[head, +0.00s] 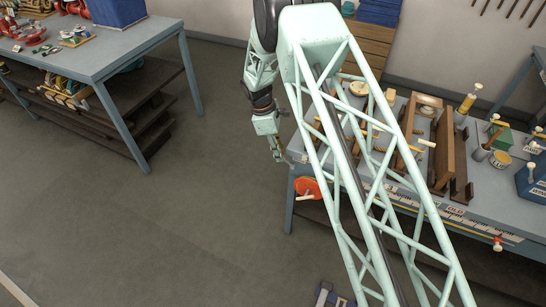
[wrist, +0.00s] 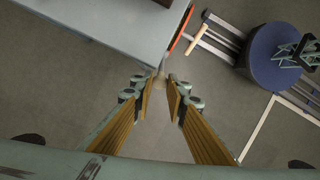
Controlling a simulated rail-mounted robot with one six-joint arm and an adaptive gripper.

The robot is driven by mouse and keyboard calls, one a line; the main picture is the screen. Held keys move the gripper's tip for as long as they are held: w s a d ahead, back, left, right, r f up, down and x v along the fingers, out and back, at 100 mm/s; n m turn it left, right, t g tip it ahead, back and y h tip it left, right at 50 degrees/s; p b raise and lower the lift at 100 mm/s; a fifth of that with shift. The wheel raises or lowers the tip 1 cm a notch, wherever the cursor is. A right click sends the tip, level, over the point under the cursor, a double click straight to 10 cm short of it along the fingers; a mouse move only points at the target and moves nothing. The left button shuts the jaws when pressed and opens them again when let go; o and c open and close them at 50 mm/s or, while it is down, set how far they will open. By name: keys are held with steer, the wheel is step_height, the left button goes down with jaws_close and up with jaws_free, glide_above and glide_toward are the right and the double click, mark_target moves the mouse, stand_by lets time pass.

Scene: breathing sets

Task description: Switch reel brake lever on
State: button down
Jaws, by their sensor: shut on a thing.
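An orange-red reel (head: 306,187) with a pale crank handle (head: 304,197) is mounted at the left end of the workbench (head: 480,210). In the wrist view the reel (wrist: 181,28) shows edge-on, with its handle (wrist: 197,40) sticking out to the right. A thin grey brake lever (wrist: 161,68) with a pale end reaches down from near the bench corner, between my fingertips. My gripper (head: 280,156) is beside that corner, above and left of the reel. In the wrist view my gripper (wrist: 158,86) is closed on the lever's end, which the fingers partly hide.
The workbench top holds a wooden frame (head: 443,150), a green box (head: 497,137) and a blue box (head: 533,182). Another table (head: 125,50) stands at the left. The floor left of my gripper is clear.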

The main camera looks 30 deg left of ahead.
stand_by(0.3)
steer(key=c, duration=2.5)
jaws_free()
steer(key=shift+s, duration=0.1)
steer(key=shift+c, duration=0.2)
steer(key=shift+r, duration=0.15)
steer(key=v, duration=1.1)
steer(key=shift+r, duration=0.35)
steer(key=shift+a, duration=0.15)
